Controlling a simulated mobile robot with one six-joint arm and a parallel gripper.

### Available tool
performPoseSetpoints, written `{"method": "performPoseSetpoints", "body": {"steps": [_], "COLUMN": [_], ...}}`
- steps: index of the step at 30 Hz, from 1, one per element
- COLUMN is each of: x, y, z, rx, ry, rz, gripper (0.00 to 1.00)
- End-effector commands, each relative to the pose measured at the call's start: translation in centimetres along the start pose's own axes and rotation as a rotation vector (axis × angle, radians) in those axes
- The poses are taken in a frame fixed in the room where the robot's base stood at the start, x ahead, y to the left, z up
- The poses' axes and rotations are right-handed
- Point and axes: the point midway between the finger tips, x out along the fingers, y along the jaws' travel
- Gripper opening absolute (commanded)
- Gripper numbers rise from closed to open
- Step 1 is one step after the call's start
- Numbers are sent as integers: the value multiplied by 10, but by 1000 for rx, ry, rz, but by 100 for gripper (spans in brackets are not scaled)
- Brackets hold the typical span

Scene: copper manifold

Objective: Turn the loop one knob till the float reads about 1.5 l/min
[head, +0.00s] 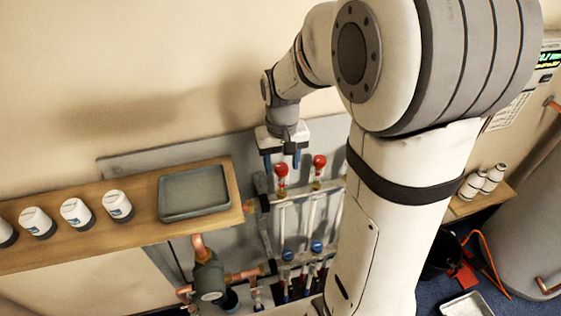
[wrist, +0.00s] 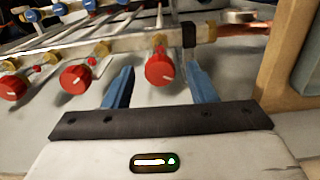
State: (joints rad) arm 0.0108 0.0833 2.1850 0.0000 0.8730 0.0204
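My gripper (head: 282,160) is open, its two blue fingers pointing down at the manifold. In the wrist view, a red knob with a white mark (wrist: 160,69) sits between the open fingers, with clear gaps on both sides. It is the end knob of the row, and the same knob shows under my gripper in the head view (head: 281,171). No loop label is readable on it. Clear flow tubes (head: 283,214) run down from the rail below the knobs. The float reading is too small to tell.
Another red knob (head: 319,161) is beside it; the wrist view shows two more (wrist: 75,79) (wrist: 13,86). A copper pipe (wrist: 245,17) leaves the manifold's end.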

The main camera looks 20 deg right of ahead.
Motion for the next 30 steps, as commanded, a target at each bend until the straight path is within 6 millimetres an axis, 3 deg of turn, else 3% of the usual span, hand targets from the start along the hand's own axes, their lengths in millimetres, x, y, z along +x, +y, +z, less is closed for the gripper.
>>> {"method": "performPoseSetpoints", "body": {"steps": [8,21,30], "x": [-4,-68,-78], "y": [0,0,0], "z": [0,-1,0], "rx": [0,0,0], "ry": [1,2,0], "rz": [0,0,0], "gripper": [51,51,51]}}
